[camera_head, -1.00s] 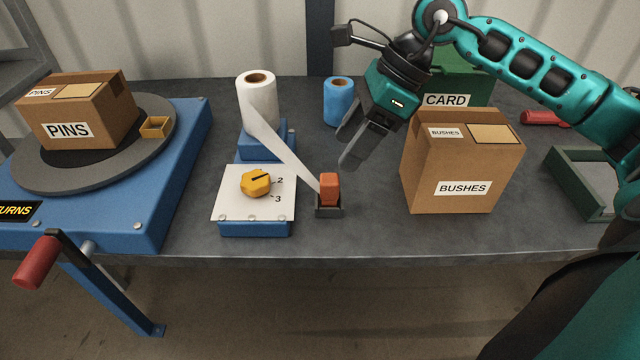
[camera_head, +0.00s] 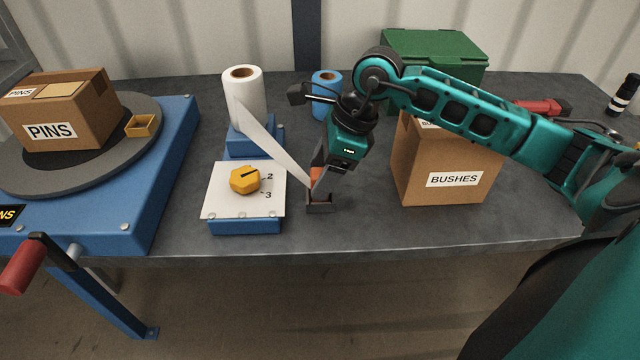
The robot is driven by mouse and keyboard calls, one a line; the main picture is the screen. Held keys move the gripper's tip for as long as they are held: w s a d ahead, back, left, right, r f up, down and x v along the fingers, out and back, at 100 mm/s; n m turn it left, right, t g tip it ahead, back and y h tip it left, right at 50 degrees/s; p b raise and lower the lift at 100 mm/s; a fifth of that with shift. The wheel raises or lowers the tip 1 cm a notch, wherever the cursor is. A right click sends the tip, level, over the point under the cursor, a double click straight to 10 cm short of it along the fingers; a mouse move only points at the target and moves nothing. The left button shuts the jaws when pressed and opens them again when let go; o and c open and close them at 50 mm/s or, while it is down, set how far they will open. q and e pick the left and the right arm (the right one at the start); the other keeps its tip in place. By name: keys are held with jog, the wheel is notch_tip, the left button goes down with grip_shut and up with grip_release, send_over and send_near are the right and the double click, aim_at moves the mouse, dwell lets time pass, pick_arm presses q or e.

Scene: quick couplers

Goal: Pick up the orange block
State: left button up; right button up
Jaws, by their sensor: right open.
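The orange block (camera_head: 315,177) stands in a small dark holder (camera_head: 320,207) near the front of the table. The white strip from the roll reaches to its left side. My right gripper (camera_head: 318,184) has its fingers down at the block and hides part of it. It is open; one finger shows in front of the block's right part, and the other is largely hidden. I cannot tell whether a finger touches the block. My left gripper is not in view.
A white roll (camera_head: 243,98) on a blue stand and a plate with a yellow knob (camera_head: 244,180) are to the left. The BUSHES box (camera_head: 450,165) is close on the right, with a blue roll (camera_head: 325,88) behind. Bare table lies between the holder and BUSHES box.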

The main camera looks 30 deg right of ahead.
jog(key=shift+w+a+f, duration=0.1)
jog(key=shift+a+f, duration=0.1)
jog(key=shift+f, duration=0.35)
jog(key=c, duration=1.1)
jog(key=shift+o, duration=0.2)
